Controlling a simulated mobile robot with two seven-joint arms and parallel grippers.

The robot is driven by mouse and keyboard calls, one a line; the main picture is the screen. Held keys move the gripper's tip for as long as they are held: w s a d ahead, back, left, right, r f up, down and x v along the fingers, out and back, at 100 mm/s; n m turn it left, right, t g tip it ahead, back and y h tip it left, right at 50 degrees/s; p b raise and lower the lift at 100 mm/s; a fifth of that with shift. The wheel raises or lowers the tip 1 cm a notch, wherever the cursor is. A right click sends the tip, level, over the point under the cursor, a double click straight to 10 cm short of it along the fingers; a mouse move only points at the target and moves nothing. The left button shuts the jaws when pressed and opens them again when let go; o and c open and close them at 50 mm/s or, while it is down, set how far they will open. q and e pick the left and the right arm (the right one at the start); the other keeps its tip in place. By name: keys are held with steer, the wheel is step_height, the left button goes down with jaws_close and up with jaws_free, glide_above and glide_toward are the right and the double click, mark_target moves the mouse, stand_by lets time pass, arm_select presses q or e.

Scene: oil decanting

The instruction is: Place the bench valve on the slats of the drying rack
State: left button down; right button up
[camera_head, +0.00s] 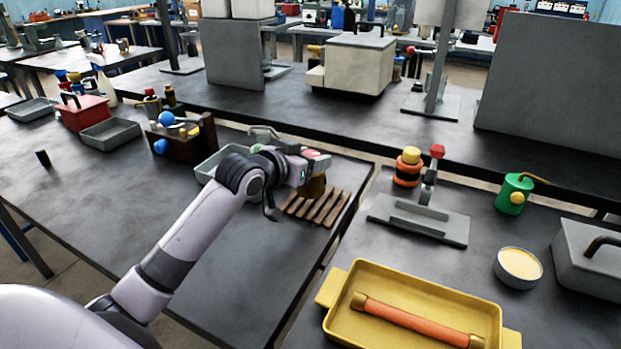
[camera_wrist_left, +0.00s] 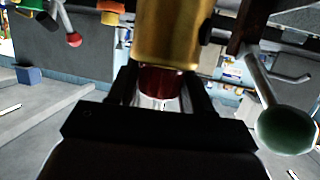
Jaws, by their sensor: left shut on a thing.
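The drying rack (camera_head: 330,208) with brown wooden slats lies near the right edge of the left table. My left gripper (camera_head: 308,176) is over the rack's far left part. In the left wrist view, the valve (camera_wrist_left: 172,30) is a brass cylinder with a dark red part between the fingers (camera_wrist_left: 162,88). My gripper hides part of the valve and rack in the head view. I cannot tell if the valve touches the slats. My right gripper is not in view.
A grey tray (camera_head: 207,168) lies behind my left arm. A dark block with blue knobs (camera_head: 180,143) stands left of it. On the right table are a yellow tray (camera_head: 343,325) with an orange tube and a grey clamp base (camera_head: 440,228). The left table's front is clear.

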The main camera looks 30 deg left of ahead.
arm_select(q)
steer(key=shift+f, duration=2.2)
steer(key=shift+f, duration=0.1)
steer(key=shift+c, duration=2.4)
jaws_free()
steer(key=shift+f, duration=0.15)
steer(key=shift+r, duration=0.2)
steer(key=v, duration=1.2)
steer(key=shift+f, duration=0.1)
